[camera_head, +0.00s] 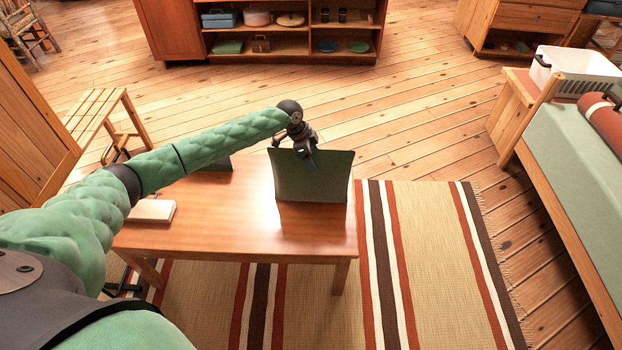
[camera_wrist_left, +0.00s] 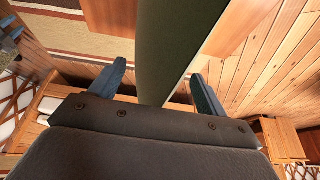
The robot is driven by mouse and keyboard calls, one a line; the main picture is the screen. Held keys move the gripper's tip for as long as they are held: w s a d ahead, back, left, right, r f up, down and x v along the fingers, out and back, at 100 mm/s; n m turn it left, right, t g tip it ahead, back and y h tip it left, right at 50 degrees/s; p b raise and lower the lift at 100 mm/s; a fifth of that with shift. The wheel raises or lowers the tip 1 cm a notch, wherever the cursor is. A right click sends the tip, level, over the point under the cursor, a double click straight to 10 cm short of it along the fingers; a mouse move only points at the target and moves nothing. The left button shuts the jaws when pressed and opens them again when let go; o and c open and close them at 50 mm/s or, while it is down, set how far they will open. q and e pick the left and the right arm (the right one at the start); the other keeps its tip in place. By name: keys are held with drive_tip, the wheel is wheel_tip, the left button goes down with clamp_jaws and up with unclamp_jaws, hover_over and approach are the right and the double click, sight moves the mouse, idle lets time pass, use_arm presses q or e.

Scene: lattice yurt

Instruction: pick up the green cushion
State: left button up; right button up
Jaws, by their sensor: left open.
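The green cushion (camera_head: 312,180) stands upright on the wooden table (camera_head: 240,235), near its right end. My left gripper (camera_head: 303,150) is at the cushion's top edge, in front of part of it. In the left wrist view the cushion (camera_wrist_left: 172,40) runs between the two blue-grey fingers of my left gripper (camera_wrist_left: 158,72). The fingers are apart, one on each side, with a gap visible on the right; contact on the left is unclear. My right gripper is not in view.
A pale flat block (camera_head: 152,211) lies at the table's left end. A dark green item (camera_head: 218,165) is partly hidden behind my left arm. A slatted bench (camera_head: 92,108) stands left, a shelf unit (camera_head: 265,40) at the back, a bed (camera_head: 575,150) at right. Open floor lies beyond the table.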

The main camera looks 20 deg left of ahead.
use_arm(q)
drive_tip(key=shift+d+f, duration=0.1)
drive_tip(key=shift+f, duration=0.2)
idle(0.6)
drive_tip(key=c, duration=1.6)
